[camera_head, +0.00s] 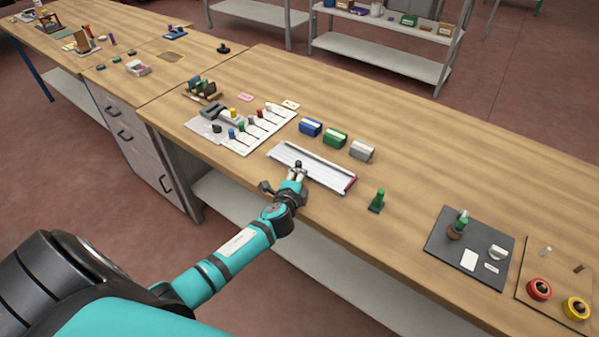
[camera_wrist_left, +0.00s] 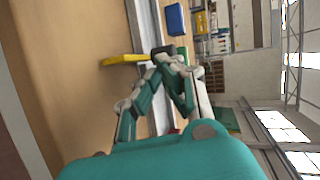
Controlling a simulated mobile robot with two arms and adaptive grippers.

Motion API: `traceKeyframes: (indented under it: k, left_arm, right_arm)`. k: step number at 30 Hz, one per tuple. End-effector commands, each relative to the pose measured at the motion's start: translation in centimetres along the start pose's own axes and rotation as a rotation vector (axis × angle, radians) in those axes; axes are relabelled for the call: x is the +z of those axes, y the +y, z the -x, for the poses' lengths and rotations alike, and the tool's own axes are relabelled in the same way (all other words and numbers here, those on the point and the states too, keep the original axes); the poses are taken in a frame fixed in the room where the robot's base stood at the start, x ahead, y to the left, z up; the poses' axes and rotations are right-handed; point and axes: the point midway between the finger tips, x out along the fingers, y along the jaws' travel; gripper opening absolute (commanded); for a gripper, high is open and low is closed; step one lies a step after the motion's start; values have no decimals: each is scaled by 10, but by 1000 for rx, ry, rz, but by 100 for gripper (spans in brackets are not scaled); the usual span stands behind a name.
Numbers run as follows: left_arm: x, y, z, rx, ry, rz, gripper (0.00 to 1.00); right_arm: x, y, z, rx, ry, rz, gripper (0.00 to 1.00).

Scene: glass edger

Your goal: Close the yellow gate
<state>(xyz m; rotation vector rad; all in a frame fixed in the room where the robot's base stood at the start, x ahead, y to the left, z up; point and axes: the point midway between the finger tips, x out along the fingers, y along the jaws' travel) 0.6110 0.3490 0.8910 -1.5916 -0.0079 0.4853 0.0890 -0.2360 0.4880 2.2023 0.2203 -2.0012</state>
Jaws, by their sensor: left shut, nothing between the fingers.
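A yellow bar (camera_wrist_left: 122,59), which looks like the gate, sticks out sideways from a pale rail (camera_wrist_left: 150,25) in the left wrist view. I cannot make the bar out in the head view, where my gripper covers part of the long grey-white tray-like device (camera_head: 333,178) with a red end. My left gripper (camera_head: 298,168) is over the middle of this device, shut and empty. In the left wrist view its fingertips (camera_wrist_left: 165,55) are close beside the inner end of the yellow bar; I cannot tell whether they touch. My right gripper is in neither view.
Blue (camera_head: 311,127), green (camera_head: 335,138) and grey (camera_head: 362,151) boxes stand behind the device. A white board with coloured pieces (camera_head: 262,128) lies to its left. A green upright item (camera_head: 377,201) and a dark mat (camera_head: 440,240) are to the right, with bare bench between.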

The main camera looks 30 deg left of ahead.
Motion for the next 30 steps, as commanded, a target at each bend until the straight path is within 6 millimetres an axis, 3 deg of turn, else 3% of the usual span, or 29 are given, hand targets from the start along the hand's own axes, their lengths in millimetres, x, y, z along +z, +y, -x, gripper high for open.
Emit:
traceKeyframes:
  k: [15, 24, 30]
  left_arm:
    - [-1, -2, -10, 0, 1, 0, 0]
    - [-24, -16, -64, -3, 0, 2, 0]
    - [-31, -24, -79, 0, 1, 0, 0]
  right_arm:
    - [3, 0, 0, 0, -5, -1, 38]
    - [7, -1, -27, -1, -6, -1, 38]
    - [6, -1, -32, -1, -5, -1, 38]
